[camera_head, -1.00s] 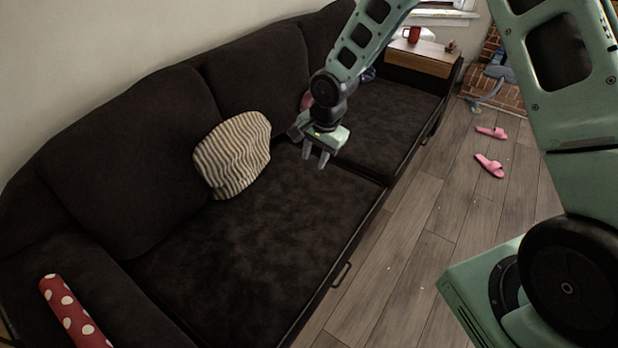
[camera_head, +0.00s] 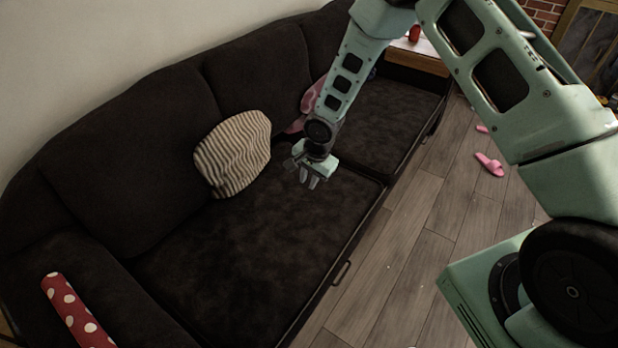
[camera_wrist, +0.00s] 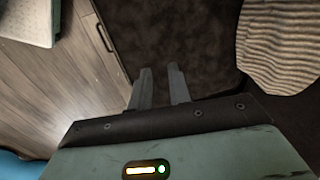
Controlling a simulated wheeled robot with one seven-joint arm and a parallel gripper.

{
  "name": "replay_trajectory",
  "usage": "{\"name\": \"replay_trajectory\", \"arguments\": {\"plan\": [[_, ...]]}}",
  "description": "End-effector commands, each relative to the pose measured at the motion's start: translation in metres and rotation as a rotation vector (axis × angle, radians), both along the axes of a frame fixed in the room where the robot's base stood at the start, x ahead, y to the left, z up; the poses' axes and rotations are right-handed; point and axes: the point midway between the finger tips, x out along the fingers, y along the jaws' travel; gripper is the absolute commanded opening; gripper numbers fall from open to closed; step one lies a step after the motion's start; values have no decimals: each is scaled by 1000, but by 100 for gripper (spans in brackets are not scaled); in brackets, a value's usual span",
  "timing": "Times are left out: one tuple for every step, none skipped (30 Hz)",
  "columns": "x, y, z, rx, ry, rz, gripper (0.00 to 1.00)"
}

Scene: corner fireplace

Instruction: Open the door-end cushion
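The dark brown sofa has a near seat cushion (camera_head: 245,250) and a far seat cushion (camera_head: 385,120). I cannot tell which is the door-end one. Both lie flat. A dark bar handle (camera_head: 341,272) sits on the near cushion's front edge; it shows in the wrist view (camera_wrist: 103,36) at upper left. Another handle (camera_head: 434,126) is on the far section's front. My gripper (camera_head: 308,180) is above the back part of the near cushion, pointing down. In the wrist view its two fingers (camera_wrist: 160,85) are apart with nothing between them. It is well away from both handles.
A striped pillow (camera_head: 233,153) leans at the sofa back beside my gripper. A pink item (camera_head: 312,98) lies behind my arm. A red dotted roll (camera_head: 75,312) rests on the near armrest. Pink slippers (camera_head: 489,164) lie on otherwise clear wooden floor (camera_head: 410,225).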

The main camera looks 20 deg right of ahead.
Motion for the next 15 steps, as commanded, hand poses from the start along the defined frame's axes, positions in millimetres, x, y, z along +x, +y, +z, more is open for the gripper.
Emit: {"name": "replay_trajectory", "arguments": {"plan": [[0, 0, 0, 0, 0, 0, 5], [0, 0, 0, 0, 0, 0, 0], [0, 0, 0, 0, 0, 0, 0], [0, 0, 0, 0, 0, 0, 0], [0, 0, 0, 0, 0, 0, 0], [0, 0, 0, 0, 0, 0, 0], [0, 0, 0, 0, 0, 0, 0], [0, 0, 0, 0, 0, 0, 0], [0, 0, 0, 0, 0, 0, 0], [0, 0, 0, 0, 0, 0, 0], [0, 0, 0, 0, 0, 0, 0], [0, 0, 0, 0, 0, 0, 0], [0, 0, 0, 0, 0, 0, 0], [0, 0, 0, 0, 0, 0, 0], [0, 0, 0, 0, 0, 0, 0]]}}
